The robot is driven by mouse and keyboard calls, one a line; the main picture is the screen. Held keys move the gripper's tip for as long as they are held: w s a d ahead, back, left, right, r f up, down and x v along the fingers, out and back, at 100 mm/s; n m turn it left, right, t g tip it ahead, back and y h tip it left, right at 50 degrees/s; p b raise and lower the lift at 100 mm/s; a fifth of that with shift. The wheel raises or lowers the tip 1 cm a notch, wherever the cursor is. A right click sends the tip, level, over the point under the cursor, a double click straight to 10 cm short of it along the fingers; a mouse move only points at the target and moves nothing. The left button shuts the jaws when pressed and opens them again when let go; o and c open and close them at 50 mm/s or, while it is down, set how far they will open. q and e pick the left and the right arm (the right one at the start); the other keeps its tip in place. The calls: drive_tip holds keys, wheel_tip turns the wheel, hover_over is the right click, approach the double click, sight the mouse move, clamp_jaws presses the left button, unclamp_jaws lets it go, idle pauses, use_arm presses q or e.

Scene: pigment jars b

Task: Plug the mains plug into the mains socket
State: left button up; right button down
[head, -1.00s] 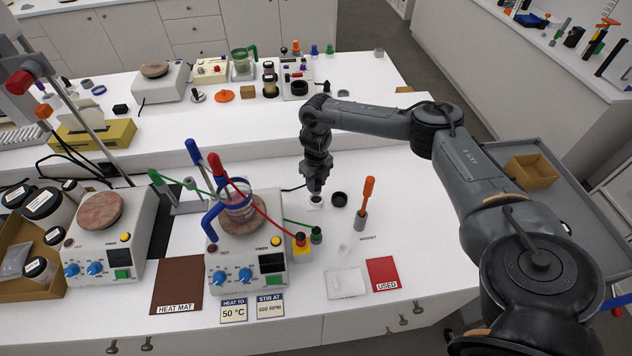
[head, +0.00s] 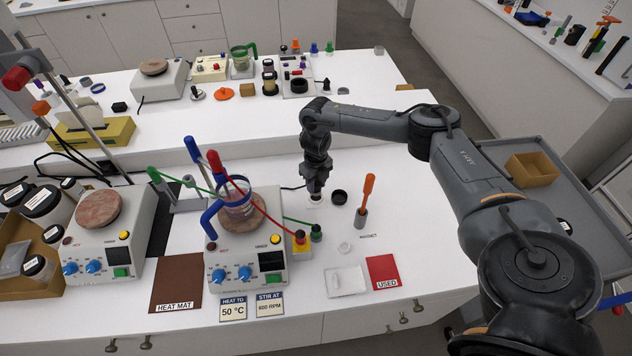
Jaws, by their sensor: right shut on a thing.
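I cannot tell whether plug and socket touch. My left gripper is not in view.
A black round cap (head: 339,197) sits close right of the gripper, and an orange-handled tool (head: 366,195) stands farther right. A hotplate (head: 246,270) with a beaker and cabled red, blue and green handles stands left. Bench right of the orange tool is clear.

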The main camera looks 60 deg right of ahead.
drive_tip(key=shift+f+b, duration=0.8)
drive_tip(key=shift+f, duration=0.7)
drive_tip(key=shift+f, duration=0.1)
drive_tip(key=shift+f, duration=0.3)
drive_tip(key=c, duration=0.7)
unclamp_jaws()
drive_tip(key=shift+o, duration=0.3)
drive_tip(key=shift+r, duration=0.15)
